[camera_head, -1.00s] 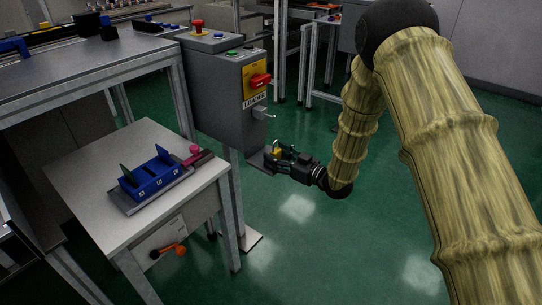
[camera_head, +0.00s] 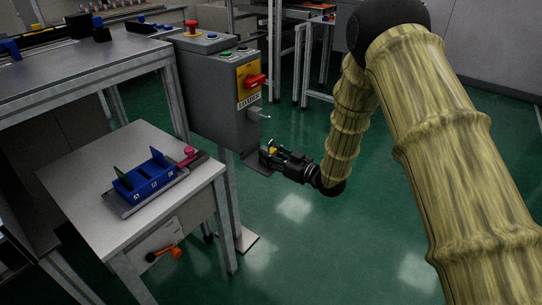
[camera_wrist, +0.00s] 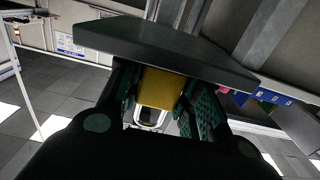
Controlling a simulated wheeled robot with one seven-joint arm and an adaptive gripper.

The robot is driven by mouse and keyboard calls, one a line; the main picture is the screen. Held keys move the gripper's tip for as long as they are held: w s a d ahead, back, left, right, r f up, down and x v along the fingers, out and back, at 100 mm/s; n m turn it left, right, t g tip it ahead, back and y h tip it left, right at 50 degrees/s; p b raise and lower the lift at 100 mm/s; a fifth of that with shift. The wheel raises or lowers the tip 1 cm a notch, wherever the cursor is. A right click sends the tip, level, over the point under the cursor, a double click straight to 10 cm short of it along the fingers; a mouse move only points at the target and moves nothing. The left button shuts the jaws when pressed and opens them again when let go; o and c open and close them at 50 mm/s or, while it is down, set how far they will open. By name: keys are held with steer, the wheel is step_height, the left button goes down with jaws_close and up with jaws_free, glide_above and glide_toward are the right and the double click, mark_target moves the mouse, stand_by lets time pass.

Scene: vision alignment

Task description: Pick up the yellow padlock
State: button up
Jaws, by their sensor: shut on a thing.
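The yellow padlock (camera_wrist: 162,88) sits between the two fingers of my gripper (camera_wrist: 160,100) in the wrist view. Its yellow body is gripped and its pale metal shackle points toward the palm. In the head view my gripper (camera_head: 268,154) is beside the small grey shelf (camera_head: 257,165) below the loader box, and the padlock (camera_head: 273,150) shows as a small yellow patch between the fingers. A dark flat plate (camera_wrist: 165,48), probably this shelf, lies close past the fingertips in the wrist view. I cannot tell whether the padlock touches it.
The grey loader box (camera_head: 210,95) with a red switch (camera_head: 255,81) and a protruding handle (camera_head: 260,115) stands just above my gripper. Green floor to the right is clear.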

mark_target(269, 151)
steer(key=r, duration=0.1)
steer(key=r+p, duration=0.1)
steer(key=r, duration=0.1)
steer(key=shift+s+a+r, duration=0.15)
steer(key=shift+s+r, duration=0.05)
steer(key=shift+s, duration=0.2)
steer(key=s+a+p, duration=0.1)
steer(key=s+a, duration=0.1)
steer(key=s, duration=0.5)
steer(key=s+a+r+p, duration=0.1)
steer(key=s+a, duration=0.1)
steer(key=s, duration=0.5)
steer(key=shift+s+a, duration=0.25)
steer(key=shift+a, duration=0.05)
steer(key=shift+r, duration=0.1)
